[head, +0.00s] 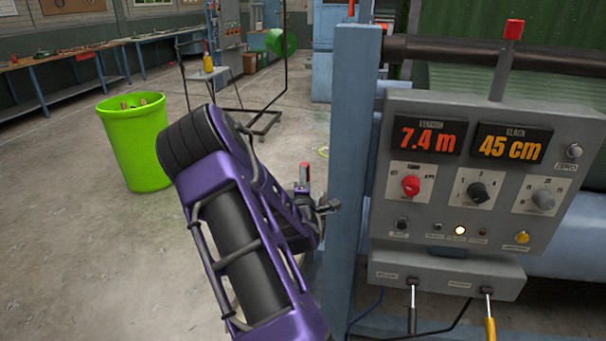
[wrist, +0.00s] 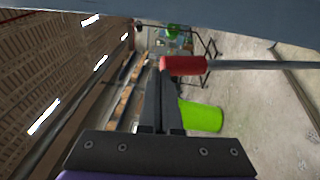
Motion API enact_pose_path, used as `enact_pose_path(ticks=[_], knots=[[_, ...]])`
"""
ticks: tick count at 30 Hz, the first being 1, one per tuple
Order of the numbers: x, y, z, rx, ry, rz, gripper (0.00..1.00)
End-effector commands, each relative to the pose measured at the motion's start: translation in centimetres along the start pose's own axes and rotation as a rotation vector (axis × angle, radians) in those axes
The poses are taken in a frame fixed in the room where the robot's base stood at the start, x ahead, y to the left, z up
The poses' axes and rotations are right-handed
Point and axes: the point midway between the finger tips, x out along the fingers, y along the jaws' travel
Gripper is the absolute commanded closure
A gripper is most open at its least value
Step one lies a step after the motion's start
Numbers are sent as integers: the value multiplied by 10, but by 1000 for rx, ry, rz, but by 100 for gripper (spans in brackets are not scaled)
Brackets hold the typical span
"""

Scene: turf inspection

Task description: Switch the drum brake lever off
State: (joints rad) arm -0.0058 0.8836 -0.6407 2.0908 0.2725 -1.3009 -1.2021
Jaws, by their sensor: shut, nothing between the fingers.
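A lever with a red grip (head: 511,28) and a grey rod stands up behind the right part of the control box. A smaller red-gripped upright piece (head: 304,172) shows just left of the blue post, beside my gripper (head: 327,207). In the wrist view a red grip (wrist: 184,65) on a grey rod crosses close by my fingertips (wrist: 160,70); it appears to be this smaller one. No label tells which is the drum brake lever. My gripper is shut and empty. I cannot tell whether its tips touch the grip.
The blue post (head: 350,130) stands right of my gripper. The grey control box (head: 384,160) carries displays, knobs and two small levers below. A green bin (head: 136,150) stands on the left floor. A wheeled stand (head: 265,128) is behind. Open floor lies left.

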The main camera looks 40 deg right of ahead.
Motion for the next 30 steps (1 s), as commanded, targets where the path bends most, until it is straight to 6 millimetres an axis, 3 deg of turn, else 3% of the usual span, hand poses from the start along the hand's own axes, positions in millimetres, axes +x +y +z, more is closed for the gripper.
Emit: enact_pose_path(ticks=[12,22,30], knots=[[4,0,0,1,0,1,100],[57,11,11,2,0,4,100],[65,16,12,1,0,2,100]])
